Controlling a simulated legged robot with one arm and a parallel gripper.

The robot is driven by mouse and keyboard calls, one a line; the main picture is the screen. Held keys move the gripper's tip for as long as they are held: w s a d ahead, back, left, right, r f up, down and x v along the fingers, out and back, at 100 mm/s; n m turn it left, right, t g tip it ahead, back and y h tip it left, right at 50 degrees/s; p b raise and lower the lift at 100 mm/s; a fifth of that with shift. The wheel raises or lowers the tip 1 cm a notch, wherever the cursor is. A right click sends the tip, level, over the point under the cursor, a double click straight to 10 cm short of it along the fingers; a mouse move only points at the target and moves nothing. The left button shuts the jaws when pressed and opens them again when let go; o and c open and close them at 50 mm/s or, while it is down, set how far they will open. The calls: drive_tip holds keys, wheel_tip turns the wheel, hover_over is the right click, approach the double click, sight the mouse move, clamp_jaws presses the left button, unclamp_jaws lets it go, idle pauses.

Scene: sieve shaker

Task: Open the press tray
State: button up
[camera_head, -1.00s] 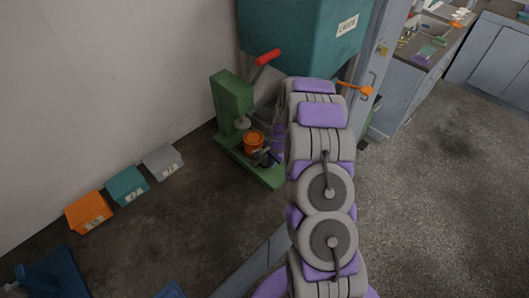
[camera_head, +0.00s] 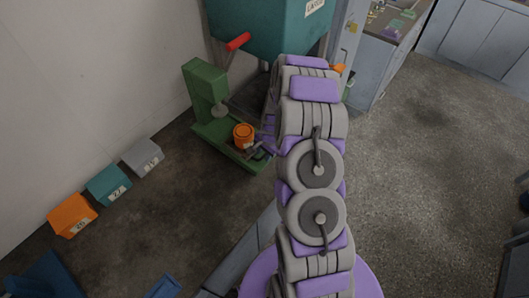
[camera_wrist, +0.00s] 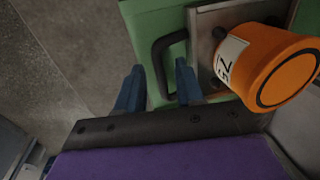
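The green press (camera_head: 205,88) stands on the floor against the wall, with a red-gripped lever (camera_head: 238,41) at its top. An orange container (camera_head: 243,132), labelled in the wrist view (camera_wrist: 275,62), stands on the press's grey metal tray (camera_wrist: 205,42). The tray has a dark C-shaped handle (camera_wrist: 158,48). My gripper (camera_wrist: 160,66) has its two blue fingers apart, with the handle's bar showing between them; I cannot tell whether either finger touches it. In the head view the gripper is small and partly hidden by my arm, beside the press base.
Orange (camera_head: 72,214), teal (camera_head: 108,185) and grey (camera_head: 142,157) numbered boxes lie along the wall. Floor at the right is open.

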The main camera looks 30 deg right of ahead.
drive_tip(key=shift+d+r, duration=0.1)
drive_tip(key=shift+r, duration=0.15)
drive_tip(key=s+d+r+p, duration=0.1)
drive_tip(key=s+r, duration=0.2)
drive_tip(key=r, duration=1.3)
drive_tip(key=shift+r+p, duration=0.2)
drive_tip(key=shift+p, duration=0.2)
drive_tip(key=shift+d, duration=0.1)
